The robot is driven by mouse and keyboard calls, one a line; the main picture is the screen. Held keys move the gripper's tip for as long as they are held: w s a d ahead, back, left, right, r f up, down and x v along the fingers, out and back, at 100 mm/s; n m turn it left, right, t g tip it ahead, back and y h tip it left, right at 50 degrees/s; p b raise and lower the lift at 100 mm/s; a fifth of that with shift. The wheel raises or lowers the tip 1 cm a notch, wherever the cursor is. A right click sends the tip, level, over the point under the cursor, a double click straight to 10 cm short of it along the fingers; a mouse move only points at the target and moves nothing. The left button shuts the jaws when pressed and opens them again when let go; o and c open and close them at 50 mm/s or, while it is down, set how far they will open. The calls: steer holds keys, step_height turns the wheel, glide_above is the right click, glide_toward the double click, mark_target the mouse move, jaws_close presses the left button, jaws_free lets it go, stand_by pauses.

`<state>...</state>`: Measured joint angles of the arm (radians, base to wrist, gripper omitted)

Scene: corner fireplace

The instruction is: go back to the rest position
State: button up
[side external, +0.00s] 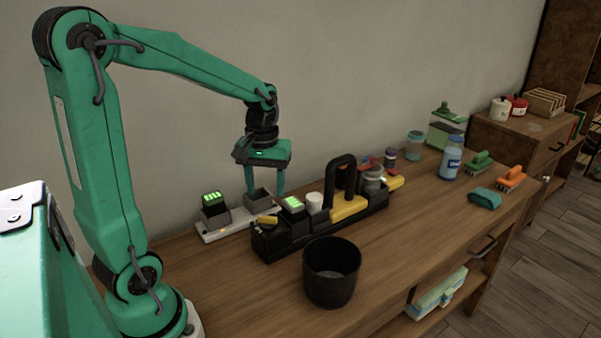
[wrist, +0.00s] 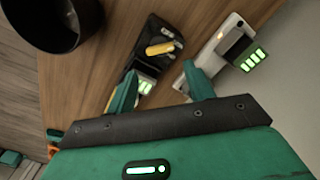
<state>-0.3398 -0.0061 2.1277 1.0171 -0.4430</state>
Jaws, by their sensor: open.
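My gripper (side external: 262,189) is open and empty, pointing down above the back left of the wooden bench. It hangs over the white charger (side external: 210,238), close to its empty grey socket (side external: 258,198); I cannot tell whether a fingertip touches it. In the wrist view my gripper's two fingers (wrist: 160,77) stand apart with nothing between them. A block with green lights (side external: 212,205) sits at the charger's left end. Another green-lit block (side external: 292,206) sits in the black caddy (side external: 270,246), in front of my gripper.
A black bin (side external: 332,280) stands in front of the caddy. A tall black handle (side external: 341,172) rises from the caddy, right of my gripper. Jars and brushes (side external: 510,178) stand farther right.

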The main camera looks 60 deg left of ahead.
steer(key=s+d+r+m+t, duration=0.5)
steer(key=s+d+r+m, duration=0.2)
steer(key=s+d+m, duration=0.2)
steer(key=shift+d+r+t, duration=0.15)
steer(key=shift+d+t, duration=0.15)
steer(key=shift+d, duration=0.75)
stand_by(0.6)
